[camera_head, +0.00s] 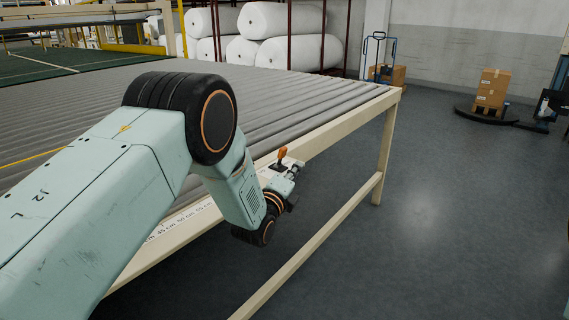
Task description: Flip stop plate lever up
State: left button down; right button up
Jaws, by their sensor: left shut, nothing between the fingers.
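The stop plate lever (282,154) shows as a small orange knob on a dark stem. It stands at the near edge of the roller table, on a pale plate, and points upward with a slight tilt. My left arm reaches across the table from the left. My left gripper (297,170) is shut and empty, just right of and slightly below the lever. I cannot tell whether its fingertips touch the lever. My left wrist hides part of the plate and the table's edge. My right gripper is not in view.
The roller table (320,107) has a cream frame with a printed scale (180,217) along its near side. A lower rail and leg (384,150) stand at right. White wadding rolls (280,20) are stacked behind. Boxes (490,90) stand far right. The grey floor at right is clear.

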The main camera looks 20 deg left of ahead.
aim_at(281, 158)
pick_arm(q)
jog(key=a, duration=0.1)
jog(key=w+a+r, duration=0.1)
jog(key=a, duration=0.1)
jog(key=shift+w+a+r, duration=0.15)
jog(key=shift+w+a, duration=0.05)
jog(key=shift+w, duration=0.15)
jog(key=shift+w, duration=0.1)
jog(key=shift+a, duration=0.1)
jog(key=shift+r+n, duration=0.15)
jog(key=shift+n, duration=0.25)
